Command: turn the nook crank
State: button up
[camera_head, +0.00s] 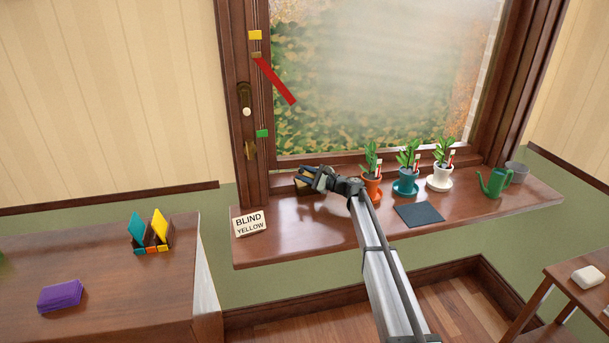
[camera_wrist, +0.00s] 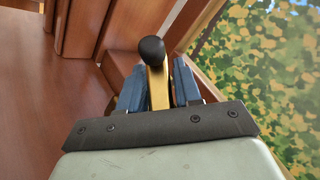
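In the wrist view, a brass crank arm with a black ball knob (camera_wrist: 152,50) stands between the two blue fingers of my gripper (camera_wrist: 160,85). The fingers lie close on either side of the brass; whether both touch it is not clear. In the head view, my gripper (camera_head: 309,178) is low at the window's left corner, just above the sill. A brass-coloured piece (camera_head: 303,189) shows beside the fingers there; most of the crank is hidden by my gripper.
A "BLIND YELLOW" card (camera_head: 250,223) stands on the sill's (camera_head: 300,235) left end. Potted plants (camera_head: 406,172), a dark mat (camera_head: 419,215) and a green watering can (camera_head: 493,182) are right of my arm.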

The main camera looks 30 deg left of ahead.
jog(key=c, duration=0.5)
jog(key=shift+o, duration=0.2)
jog(key=m+t, duration=0.2)
jog(key=m+t+y, duration=0.1)
jog(key=m+t, duration=0.1)
jog(key=w+m+t, duration=0.1)
jog(key=m+t, duration=0.1)
jog(key=m, duration=0.1)
jog(key=shift+d+r+t+y, duration=0.15)
jog(key=shift+r+t+y, duration=0.15)
jog(key=shift+w+d+r+m+t+h, duration=0.1)
jog(key=shift+w+m+t+h, duration=0.15)
jog(key=shift+m+t, duration=0.75)
jog(key=shift+w+d+m+t+h, duration=0.1)
jog(key=shift+m+t+h, duration=0.1)
jog(key=shift+m+t, duration=0.85)
jog(key=shift+w+d+r+m+t+h, duration=0.1)
jog(key=shift+w+m+t+h, duration=0.15)
jog(key=shift+m+t, duration=0.75)
jog(key=shift+f+m+h, duration=0.1)
jog(key=shift+m+h, duration=0.2)
jog(key=shift+m, duration=0.15)
jog(key=o, duration=0.9)
jog(key=shift+r, duration=0.25)
